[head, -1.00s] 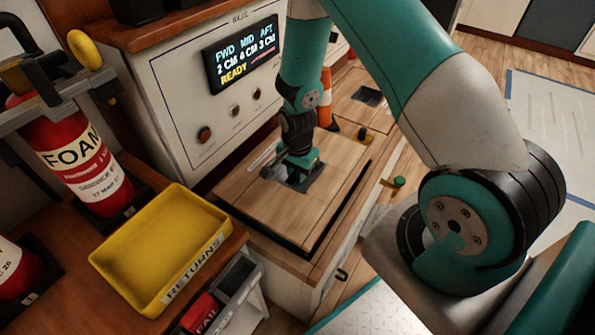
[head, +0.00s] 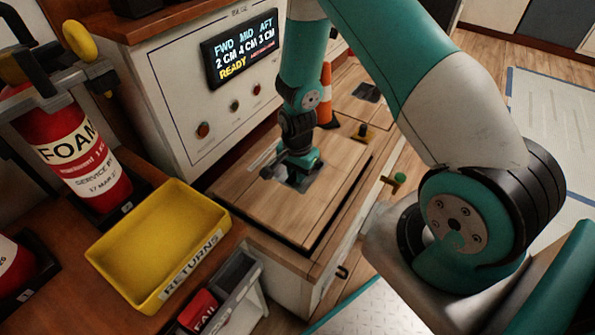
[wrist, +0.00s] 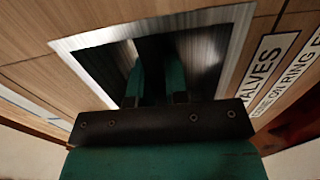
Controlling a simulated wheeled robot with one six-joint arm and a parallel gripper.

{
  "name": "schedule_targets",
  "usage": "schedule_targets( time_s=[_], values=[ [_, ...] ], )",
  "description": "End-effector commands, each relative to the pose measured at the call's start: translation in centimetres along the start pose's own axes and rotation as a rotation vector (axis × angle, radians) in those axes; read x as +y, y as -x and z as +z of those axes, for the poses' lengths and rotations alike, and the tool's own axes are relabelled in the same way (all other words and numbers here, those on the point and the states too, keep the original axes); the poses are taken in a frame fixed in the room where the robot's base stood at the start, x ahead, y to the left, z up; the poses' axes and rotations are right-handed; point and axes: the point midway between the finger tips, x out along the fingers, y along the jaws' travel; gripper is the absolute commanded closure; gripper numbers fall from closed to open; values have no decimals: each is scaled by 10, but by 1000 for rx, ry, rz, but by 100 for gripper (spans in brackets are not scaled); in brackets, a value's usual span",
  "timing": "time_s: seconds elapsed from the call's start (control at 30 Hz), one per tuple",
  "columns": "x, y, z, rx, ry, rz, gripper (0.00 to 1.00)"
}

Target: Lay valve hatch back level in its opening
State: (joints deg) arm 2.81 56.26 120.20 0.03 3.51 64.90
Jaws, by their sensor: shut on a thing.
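The valve hatch (head: 325,205) is a wood-plank panel over its opening in the low bench top. A dark gap shows along its near and right edges; I cannot tell whether it lies fully level. A metal recess plate (head: 301,184) is set in it, and this plate fills the middle of the wrist view (wrist: 219,50). My gripper (head: 292,176) points down at the recess. In the wrist view its two teal fingers (wrist: 160,97) reach into the recess, shut on the hatch's ring, which they hide. A label with "VALVES" (wrist: 265,65) lies beside the recess.
A control box with a display (head: 243,50) stands behind the hatch. A yellow returns tray (head: 150,240) and a red foam extinguisher (head: 75,150) are at the left. A green-topped knob (head: 399,178) is at right.

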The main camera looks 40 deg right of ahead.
Motion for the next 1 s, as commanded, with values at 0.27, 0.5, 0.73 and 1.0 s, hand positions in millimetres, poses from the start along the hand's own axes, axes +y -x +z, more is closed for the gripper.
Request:
schedule_targets(
  time_s=[0.27,0.5,0.73,1.0],
  values=[
    [-1,-6,0,1,0,-2,100],
    [-1,-9,0,1,0,-2,100],
    [-1,-4,0,1,0,-1,100],
    [-1,6,0,1,0,-2,100]
  ],
)
